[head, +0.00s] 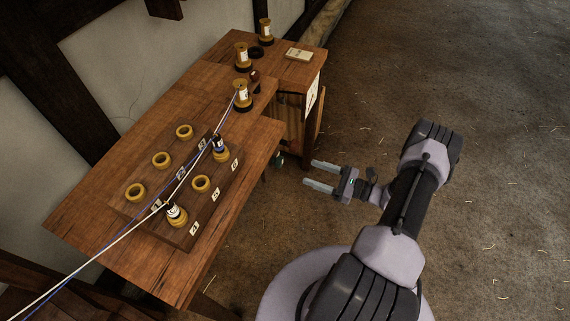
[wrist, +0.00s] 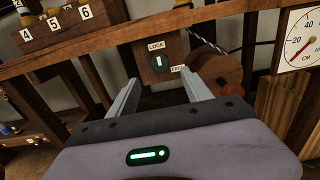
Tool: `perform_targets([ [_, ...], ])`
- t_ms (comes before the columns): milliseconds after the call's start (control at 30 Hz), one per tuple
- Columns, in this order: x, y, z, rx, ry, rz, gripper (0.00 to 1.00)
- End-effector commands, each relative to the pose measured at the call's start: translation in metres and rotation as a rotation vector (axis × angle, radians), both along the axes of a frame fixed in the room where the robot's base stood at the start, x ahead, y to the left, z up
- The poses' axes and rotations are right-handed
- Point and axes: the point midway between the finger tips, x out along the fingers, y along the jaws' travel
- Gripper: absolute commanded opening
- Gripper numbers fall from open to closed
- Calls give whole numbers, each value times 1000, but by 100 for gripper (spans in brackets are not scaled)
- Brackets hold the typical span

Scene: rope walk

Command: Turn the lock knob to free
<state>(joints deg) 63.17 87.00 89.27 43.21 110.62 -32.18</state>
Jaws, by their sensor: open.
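The lock knob (wrist: 159,63) is a dark round knob with a pale upright bar on a small wooden panel. The label LOCK stands above it and a second label, hard to read, sits at its lower right. The pale bar points up toward LOCK. My gripper (wrist: 160,92) is open and empty, its two fingers apart below and either side of the knob in the wrist view, not touching it. In the head view my gripper (head: 316,175) is to the right of the table's front edge. A small dark part with a green tint (head: 279,160) shows there; I cannot tell if it is the knob.
The wooden table (head: 240,135) carries a board (head: 186,237) with ring holders, bobbins and strung cords. A wooden drum (wrist: 222,72) is right of the knob, and a dial gauge (wrist: 299,38) is farther right. The floor (head: 430,60) on the right is open.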

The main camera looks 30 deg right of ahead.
Motion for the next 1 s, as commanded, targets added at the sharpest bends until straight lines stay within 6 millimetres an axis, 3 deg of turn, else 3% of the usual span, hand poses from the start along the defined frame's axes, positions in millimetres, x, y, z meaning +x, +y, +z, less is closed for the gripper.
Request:
perform_targets([
  [100, 28, 24, -3, -1, 1, 7, 58],
  [300, 64, 52, -2, -2, 1, 5, 58],
  [500, 78, 62, -1, -2, 1, 3, 58],
  [733, 79, 63, 0, -1, 2, 2, 58],
  [767, 79, 63, 0, -1, 2, 2, 56],
  [1000, 79, 63, 0, -1, 2, 3, 9],
])
